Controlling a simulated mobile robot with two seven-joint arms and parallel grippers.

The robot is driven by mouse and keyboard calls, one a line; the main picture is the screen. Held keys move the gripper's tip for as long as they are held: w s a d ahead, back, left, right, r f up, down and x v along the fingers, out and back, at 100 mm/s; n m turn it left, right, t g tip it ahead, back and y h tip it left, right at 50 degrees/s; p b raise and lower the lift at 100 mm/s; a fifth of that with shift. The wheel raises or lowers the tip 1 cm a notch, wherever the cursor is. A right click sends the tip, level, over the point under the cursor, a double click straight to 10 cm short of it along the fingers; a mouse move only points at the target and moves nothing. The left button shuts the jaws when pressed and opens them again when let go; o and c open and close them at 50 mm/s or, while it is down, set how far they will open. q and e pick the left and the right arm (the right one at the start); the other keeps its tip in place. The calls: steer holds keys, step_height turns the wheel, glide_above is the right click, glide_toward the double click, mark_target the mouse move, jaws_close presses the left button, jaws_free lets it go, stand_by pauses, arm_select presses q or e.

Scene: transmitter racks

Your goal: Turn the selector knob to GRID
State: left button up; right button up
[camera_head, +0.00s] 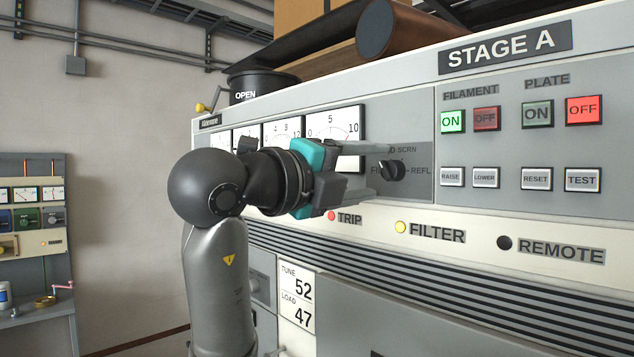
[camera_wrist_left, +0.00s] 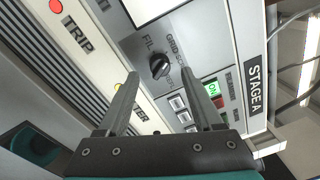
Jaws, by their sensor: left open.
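The selector knob (camera_head: 392,171) is a small black knob on the grey STAGE A panel, with FIL, SCRN and REFL labels around it. GRID is partly hidden by my gripper in the head view. The knob also shows in the wrist view (camera_wrist_left: 160,66), with FIL and GRID lettering beside it. I cannot tell surely which label it points at. My left gripper (camera_head: 384,172) is open, its two fingers pointing at the panel, one above and one below the knob in the head view. In the wrist view the knob lies beyond the fingertips (camera_wrist_left: 159,78), between their lines, and looks untouched.
Meters (camera_head: 334,124) sit left of the knob. Lit and unlit FILAMENT and PLATE buttons (camera_head: 538,114) and RAISE, LOWER, RESET and TEST buttons (camera_head: 535,179) are to the right. TRIP, FILTER and REMOTE lamps line the strip (camera_head: 470,236) below.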

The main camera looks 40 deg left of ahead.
arm_select(q)
steer(key=s+a+b, duration=0.1)
steer(key=s+b, duration=0.1)
steer(key=s, duration=1)
steer(key=shift+s+a+f, duration=0.15)
steer(key=shift+f, duration=0.15)
